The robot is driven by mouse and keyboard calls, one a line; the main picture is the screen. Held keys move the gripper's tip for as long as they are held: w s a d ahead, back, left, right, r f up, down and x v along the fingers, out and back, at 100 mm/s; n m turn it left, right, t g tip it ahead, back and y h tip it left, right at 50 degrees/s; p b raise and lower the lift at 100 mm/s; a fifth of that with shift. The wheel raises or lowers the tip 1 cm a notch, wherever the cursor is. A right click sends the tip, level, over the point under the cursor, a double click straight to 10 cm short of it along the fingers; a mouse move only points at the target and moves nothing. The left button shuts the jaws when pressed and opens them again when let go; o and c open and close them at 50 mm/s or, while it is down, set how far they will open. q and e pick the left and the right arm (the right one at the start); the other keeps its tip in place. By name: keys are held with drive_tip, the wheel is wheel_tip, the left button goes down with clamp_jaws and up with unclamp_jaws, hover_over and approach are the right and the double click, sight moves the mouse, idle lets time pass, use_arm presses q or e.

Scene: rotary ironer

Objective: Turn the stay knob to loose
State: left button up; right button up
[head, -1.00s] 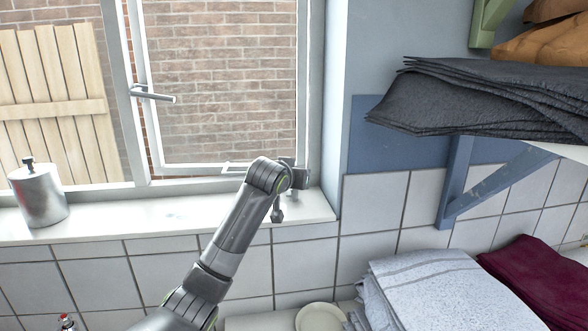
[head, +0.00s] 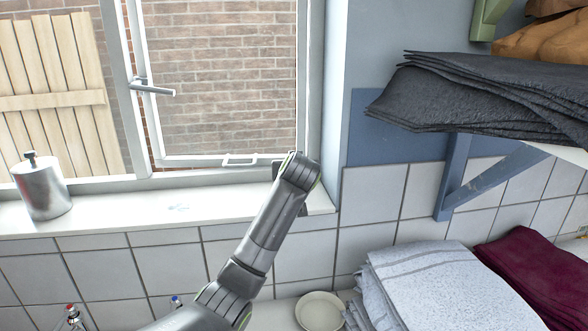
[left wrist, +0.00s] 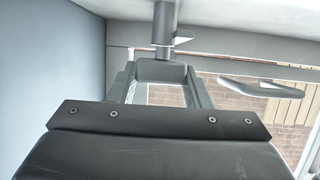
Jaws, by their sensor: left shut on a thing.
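My left gripper (head: 278,170) is at the lower right corner of the window, just above the sill, mostly hidden behind my own wrist in the head view. In the left wrist view its fingers (left wrist: 160,72) are shut at the foot of a grey upright post with a small side tab, which looks like the stay knob (left wrist: 164,24). The exact contact between fingers and knob is hard to see. The knob is hidden in the head view. A white loop handle (head: 240,160) on the bottom window rail is left of the gripper. My right gripper is not in view.
The window handle (head: 152,90) sticks out at the left of the pane. A metal pot (head: 42,187) stands on the left of the sill (head: 130,212). A shelf with dark cloths (head: 480,95) juts out at right, above folded towels (head: 440,285) and a plate (head: 320,312).

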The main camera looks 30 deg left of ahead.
use_arm(q)
drive_tip(key=o, duration=1)
drive_tip(key=b+v, duration=0.4)
drive_tip(key=v, duration=1.3)
drive_tip(key=shift+s+d+r+b, duration=0.1)
drive_tip(key=shift+s+b, duration=0.05)
drive_tip(key=shift+b, duration=0.2)
drive_tip(key=shift+r, duration=0.1)
